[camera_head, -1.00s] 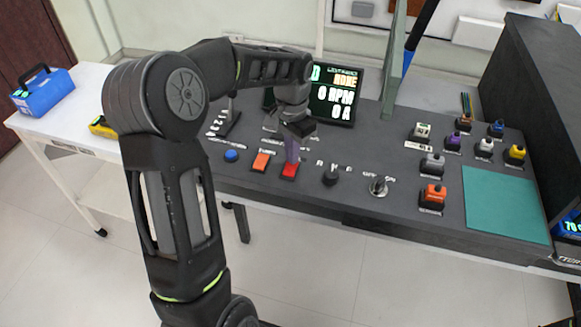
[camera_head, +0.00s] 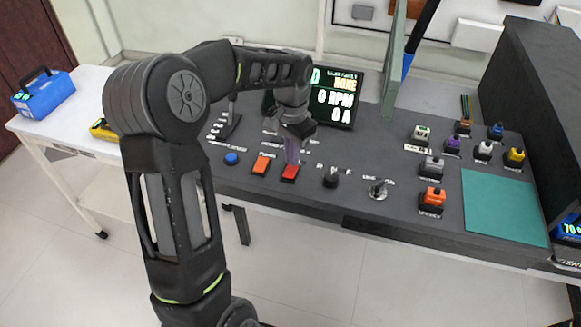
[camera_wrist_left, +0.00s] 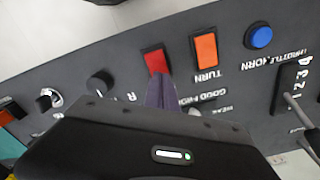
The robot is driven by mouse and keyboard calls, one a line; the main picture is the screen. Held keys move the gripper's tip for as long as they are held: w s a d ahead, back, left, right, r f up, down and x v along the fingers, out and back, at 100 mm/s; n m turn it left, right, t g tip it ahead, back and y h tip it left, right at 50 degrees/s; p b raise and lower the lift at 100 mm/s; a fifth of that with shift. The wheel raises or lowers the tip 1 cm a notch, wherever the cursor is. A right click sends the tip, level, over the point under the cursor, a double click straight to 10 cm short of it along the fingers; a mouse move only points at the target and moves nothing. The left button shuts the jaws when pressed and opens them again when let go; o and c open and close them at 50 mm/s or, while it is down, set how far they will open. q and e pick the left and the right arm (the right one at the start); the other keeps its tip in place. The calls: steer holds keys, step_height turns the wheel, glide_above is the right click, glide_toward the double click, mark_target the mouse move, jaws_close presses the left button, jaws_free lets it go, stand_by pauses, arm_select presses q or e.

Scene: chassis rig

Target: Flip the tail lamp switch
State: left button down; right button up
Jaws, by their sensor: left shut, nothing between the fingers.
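A red rocker switch (camera_head: 289,173) sits on the front of the dark sloping console, just right of an orange rocker switch (camera_head: 261,164). In the left wrist view the red switch (camera_wrist_left: 156,61) is beside the orange switch (camera_wrist_left: 205,50), which has the label TURN. My left gripper (camera_head: 291,160) is shut and empty, its purple fingers pointing down at the red switch's far edge. In the left wrist view the fingertips (camera_wrist_left: 160,80) overlap that edge; I cannot tell if they press on it. The red switch's label is hidden behind the fingers. My right gripper is not in view.
A blue button (camera_head: 232,158) is left of the rockers. A black knob (camera_head: 330,177) and a key switch (camera_head: 378,189) are to the right. A display (camera_head: 335,97) stands behind. Several coloured plugs and a green mat (camera_head: 504,206) fill the console's right side.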

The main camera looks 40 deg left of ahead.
arm_select(q)
step_height(320, 180, up, 6)
steer(key=p, duration=0.4)
steer(key=shift+f, duration=0.15)
stand_by(0.5)
